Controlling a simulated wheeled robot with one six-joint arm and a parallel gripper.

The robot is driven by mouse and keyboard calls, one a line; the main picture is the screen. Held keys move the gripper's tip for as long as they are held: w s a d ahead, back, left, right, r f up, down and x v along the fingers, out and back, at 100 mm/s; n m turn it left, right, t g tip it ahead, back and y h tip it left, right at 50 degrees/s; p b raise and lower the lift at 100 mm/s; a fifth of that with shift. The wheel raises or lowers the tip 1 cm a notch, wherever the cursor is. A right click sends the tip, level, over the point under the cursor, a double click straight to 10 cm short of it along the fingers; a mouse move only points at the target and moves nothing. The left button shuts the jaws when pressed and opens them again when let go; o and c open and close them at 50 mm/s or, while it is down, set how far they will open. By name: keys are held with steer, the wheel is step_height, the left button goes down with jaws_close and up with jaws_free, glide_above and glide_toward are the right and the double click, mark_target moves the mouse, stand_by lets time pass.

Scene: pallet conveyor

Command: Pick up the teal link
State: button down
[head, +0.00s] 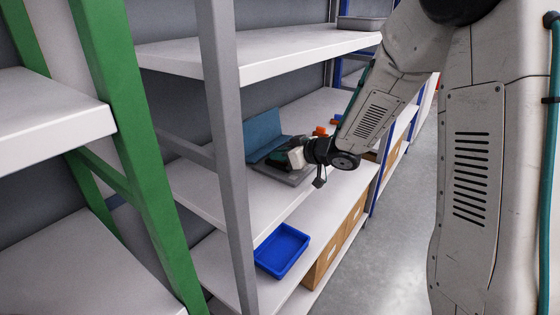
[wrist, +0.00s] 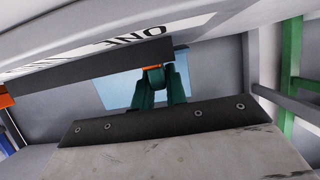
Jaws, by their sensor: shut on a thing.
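The teal link (wrist: 155,92) shows in the wrist view between the two dark jaws of my gripper (wrist: 158,78), with a small orange patch at its upper end. My gripper is shut on it. In the head view my gripper (head: 296,157) is over the middle shelf, close above a grey tray (head: 299,178). A dark green patch shows at its tip there, but the link's outline is too small to make out. The jaws and wrist hide part of the tray.
A blue panel-like thing (head: 262,134) stands behind the tray. An orange thing (head: 320,131) lies farther along the shelf. An upper shelf (head: 270,50) hangs above, and a grey post (head: 228,150) stands left. A blue bin (head: 282,250) sits on the lower shelf.

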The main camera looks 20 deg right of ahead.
steer(key=shift+r, duration=0.5)
steer(key=r, duration=0.2)
steer(key=shift+s+d+r, duration=0.15)
steer(key=shift+d+r, duration=0.1)
steer(key=shift+r, duration=0.15)
steer(key=s+d+r, duration=0.1)
steer(key=s+d, duration=0.8)
steer(key=d, duration=0.3)
steer(key=shift+d, duration=0.35)
steer(key=shift+r, duration=0.1)
